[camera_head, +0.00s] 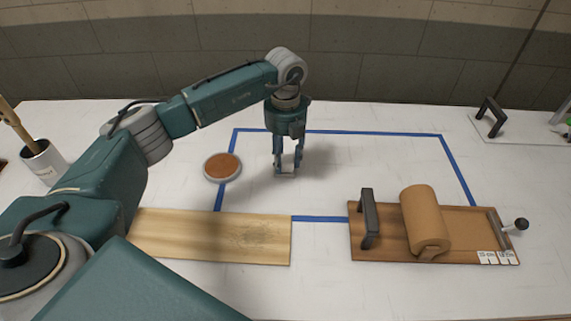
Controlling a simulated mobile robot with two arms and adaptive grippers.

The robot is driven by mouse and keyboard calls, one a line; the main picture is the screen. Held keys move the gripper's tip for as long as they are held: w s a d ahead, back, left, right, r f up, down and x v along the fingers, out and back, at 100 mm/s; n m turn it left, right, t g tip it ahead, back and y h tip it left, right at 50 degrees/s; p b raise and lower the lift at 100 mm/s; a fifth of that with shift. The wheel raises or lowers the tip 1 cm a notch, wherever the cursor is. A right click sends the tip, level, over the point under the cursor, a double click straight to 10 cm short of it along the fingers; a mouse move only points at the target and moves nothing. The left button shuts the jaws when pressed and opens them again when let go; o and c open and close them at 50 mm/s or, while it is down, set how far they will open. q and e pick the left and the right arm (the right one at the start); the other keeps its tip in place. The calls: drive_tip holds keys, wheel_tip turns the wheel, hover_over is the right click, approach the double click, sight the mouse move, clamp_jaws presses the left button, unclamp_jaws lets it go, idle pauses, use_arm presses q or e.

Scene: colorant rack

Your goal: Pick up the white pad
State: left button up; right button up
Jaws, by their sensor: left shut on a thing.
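My left gripper (287,170) points straight down inside the blue taped outline, near its left side. It is shut on the white pad (286,175), a small pale piece between its fingertips. The pad is mostly hidden by the fingers, and I cannot tell whether it touches the table or is lifted. My right gripper is not in view.
A round dish of brown colorant (221,167) stands just left of the gripper. A wooden board (215,238) lies in front. A brown tray (380,249) with a tan roll (425,219) and dark handle is at right. A white cup (44,163) stands far left. The taped area's middle is clear.

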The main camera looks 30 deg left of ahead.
use_arm(q)
drive_tip(key=shift+r, duration=0.1)
wheel_tip(320, 180, up, 15)
drive_tip(key=b, duration=0.3)
wheel_tip(320, 180, up, 5)
drive_tip(key=p, duration=0.1)
hover_over(286, 158)
